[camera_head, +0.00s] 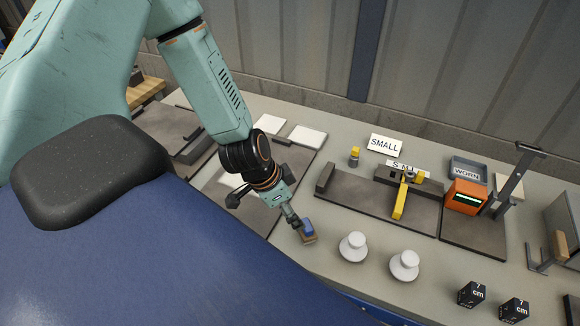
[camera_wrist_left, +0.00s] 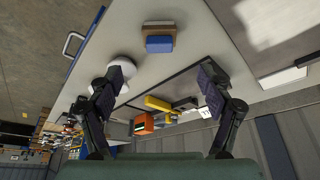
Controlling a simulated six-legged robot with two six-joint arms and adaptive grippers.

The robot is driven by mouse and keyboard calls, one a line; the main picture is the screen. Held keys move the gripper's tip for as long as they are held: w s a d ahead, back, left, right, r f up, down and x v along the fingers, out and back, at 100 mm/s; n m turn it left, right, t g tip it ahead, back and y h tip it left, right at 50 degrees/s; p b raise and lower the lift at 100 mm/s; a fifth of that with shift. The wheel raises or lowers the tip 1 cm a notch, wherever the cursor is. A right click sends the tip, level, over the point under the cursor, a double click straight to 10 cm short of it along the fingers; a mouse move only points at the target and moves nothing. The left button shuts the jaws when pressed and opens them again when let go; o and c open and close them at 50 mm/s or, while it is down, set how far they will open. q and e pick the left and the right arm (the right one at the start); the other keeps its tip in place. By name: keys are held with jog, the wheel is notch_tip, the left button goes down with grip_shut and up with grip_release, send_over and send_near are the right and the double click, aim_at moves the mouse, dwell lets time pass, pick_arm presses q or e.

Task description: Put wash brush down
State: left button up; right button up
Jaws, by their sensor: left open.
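The wash brush, a small blue block with a brown part (camera_head: 308,233), lies on the grey bench near its front edge. In the left wrist view the brush (camera_wrist_left: 159,41) sits on the bench beyond my fingertips, centred between them and apart from both. My left gripper (camera_head: 264,208) is just to the left of the brush in the head view, low over the bench. In the left wrist view its two dark fingers (camera_wrist_left: 160,88) are spread wide with nothing between them. My right gripper is not in view.
Two white insulators (camera_head: 353,246) (camera_head: 404,265) stand right of the brush. Behind them are a yellow-armed fixture (camera_head: 400,200), an orange meter (camera_head: 464,197) and a "SMALL" sign (camera_head: 384,145). Two black "cm" cubes (camera_head: 471,295) (camera_head: 514,310) are at front right.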

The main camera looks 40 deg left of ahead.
pick_arm(q)
jog(key=s+d+f+n+g+y, duration=0.1)
jog(key=s+d+f+n+g, duration=0.1)
jog(key=s, duration=0.8)
jog(key=s+d+f+n+g+y, duration=0.1)
jog(key=s+d+f+n, duration=0.3)
jog(key=s, duration=0.7)
jog(key=shift+f+n+g, duration=0.4)
jog(key=shift+f, duration=0.05)
jog(key=shift+d, duration=0.15)
jog(key=m+t+h, duration=0.2)
jog(key=m+t, duration=0.2)
jog(key=m, duration=0.3)
send_near(307, 230)
jog(key=shift+w+a+f+b, duration=0.25)
jog(key=shift+w+f+b, duration=0.25)
jog(key=shift+b, duration=0.3)
jog(key=shift+w+a+f+b, duration=0.2)
jog(key=shift+w+f+b, duration=0.35)
jog(key=shift+b, duration=0.25)
